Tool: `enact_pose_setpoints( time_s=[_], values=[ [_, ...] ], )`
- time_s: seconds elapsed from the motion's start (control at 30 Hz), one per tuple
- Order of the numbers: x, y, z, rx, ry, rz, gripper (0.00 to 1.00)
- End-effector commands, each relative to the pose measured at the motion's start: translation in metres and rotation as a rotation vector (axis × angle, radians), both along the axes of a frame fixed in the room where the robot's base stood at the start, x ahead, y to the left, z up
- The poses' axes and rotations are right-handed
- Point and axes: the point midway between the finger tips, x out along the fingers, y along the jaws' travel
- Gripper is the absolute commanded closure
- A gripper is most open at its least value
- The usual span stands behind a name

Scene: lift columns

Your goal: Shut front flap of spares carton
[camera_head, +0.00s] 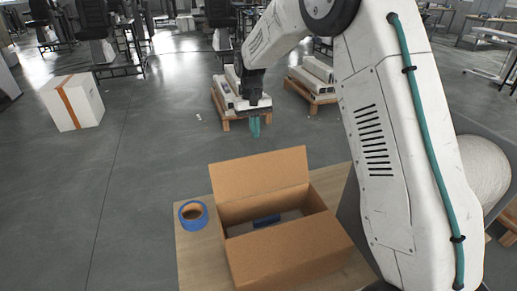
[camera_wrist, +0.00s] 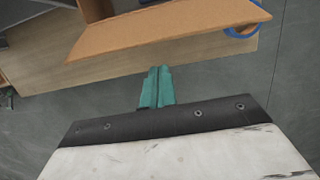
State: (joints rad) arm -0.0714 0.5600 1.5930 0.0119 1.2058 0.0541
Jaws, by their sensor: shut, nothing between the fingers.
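The brown spares carton (camera_head: 228,228) stands open on a wooden tabletop, its top gaping. One flap (camera_head: 259,174) on its far side, in the head view, stands up and leans outward. A broad tan panel (camera_head: 290,252) slopes on the near side. A small blue item (camera_head: 267,219) lies inside. In the wrist view the leaning flap (camera_wrist: 168,29) spans the top. My gripper (camera_head: 255,127) is shut and empty, beyond and above that flap in the head view. Its teal fingers (camera_wrist: 157,78) lie together in the wrist view, appearing apart from the flap.
A roll of blue tape (camera_head: 193,215) lies on the table (camera_head: 196,262) left of the carton; its edge shows in the wrist view (camera_wrist: 243,30). A white taped box (camera_head: 72,102) and pallets with white parts (camera_head: 315,78) stand on the floor beyond.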

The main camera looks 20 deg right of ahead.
Motion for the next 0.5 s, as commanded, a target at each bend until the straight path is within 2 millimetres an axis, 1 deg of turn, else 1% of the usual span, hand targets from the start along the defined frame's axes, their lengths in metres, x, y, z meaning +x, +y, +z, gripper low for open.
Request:
enact_pose_setpoints(
  time_s=[0.03, 0.1, 0.2, 0.27, 0.37, 0.5],
  values=[
    [0.014, 0.002, 0.003, 0.001, -0.022, -0.002, 1.0],
    [0.024, 0.003, 0.014, 0.002, -0.052, -0.005, 1.0],
    [0.029, 0.005, 0.015, 0.003, -0.066, -0.009, 1.0],
    [0.027, 0.005, 0.008, 0.002, -0.065, -0.011, 1.0],
    [0.024, 0.005, -0.006, 0.002, -0.064, -0.011, 1.0],
    [0.019, 0.005, -0.036, 0.002, -0.062, -0.012, 1.0]
  ],
)
